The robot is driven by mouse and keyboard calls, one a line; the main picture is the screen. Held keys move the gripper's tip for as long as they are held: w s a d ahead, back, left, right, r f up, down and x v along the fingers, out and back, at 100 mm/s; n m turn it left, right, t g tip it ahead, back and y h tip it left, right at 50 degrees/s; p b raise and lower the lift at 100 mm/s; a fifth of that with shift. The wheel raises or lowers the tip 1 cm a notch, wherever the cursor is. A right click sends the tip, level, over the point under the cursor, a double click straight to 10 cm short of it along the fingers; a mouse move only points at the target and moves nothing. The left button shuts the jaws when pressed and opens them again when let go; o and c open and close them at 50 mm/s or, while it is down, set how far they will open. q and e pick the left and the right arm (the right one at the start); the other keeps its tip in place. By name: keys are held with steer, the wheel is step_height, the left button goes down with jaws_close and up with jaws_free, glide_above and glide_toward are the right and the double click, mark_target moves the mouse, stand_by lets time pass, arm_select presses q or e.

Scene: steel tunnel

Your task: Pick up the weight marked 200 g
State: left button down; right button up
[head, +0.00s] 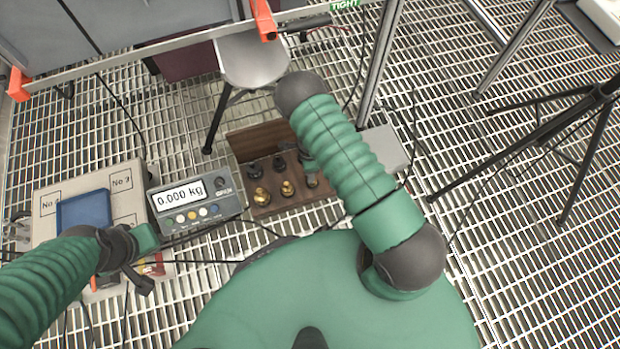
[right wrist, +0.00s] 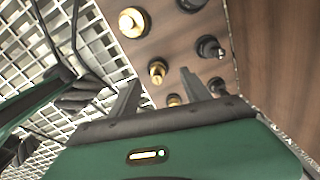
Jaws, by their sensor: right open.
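A wooden weight box (head: 255,143) stands on the grating in the head view, with brass and black knobbed weights in it. Brass weights (head: 262,196) are in the front row, black ones (head: 255,170) behind. No marking is readable, so I cannot tell which weight is 200 g. My right gripper is mostly hidden by its arm in the head view. In the right wrist view the right gripper (right wrist: 160,90) is open over the box, with a small brass weight (right wrist: 157,70) between its fingertips in the picture; contact is unclear. My left gripper (head: 140,262) is at the left, away from the box.
A scale display (head: 188,200) reading 0.000 kg stands left of the box. Farther left is a board (head: 125,178) with a blue tray (head: 85,210). A round stool (head: 252,60) stands behind the box, a black tripod (head: 600,95) at right. Cables cross the grating.

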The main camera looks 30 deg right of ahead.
steer(key=f+b, duration=0.1)
steer(key=f, duration=0.2)
steer(key=shift+d+f, duration=0.2)
steer(key=shift+s+f, duration=0.1)
steer(key=shift+f, duration=0.2)
steer(key=f+b, duration=0.2)
steer(key=s+f+b, duration=0.1)
steer(key=f+b, duration=0.1)
steer(key=shift+d+f, duration=0.1)
steer(key=shift+f, duration=0.3)
steer(key=shift+d+r, duration=0.1)
steer(key=shift+r, duration=0.05)
arm_select(q)
steer(key=x, duration=0.3)
steer(key=s+x, duration=0.1)
steer(key=x, duration=0.1)
steer(key=shift+d+f, duration=0.25)
steer(key=shift+f, duration=0.2)
arm_select(e)
jaws_close()
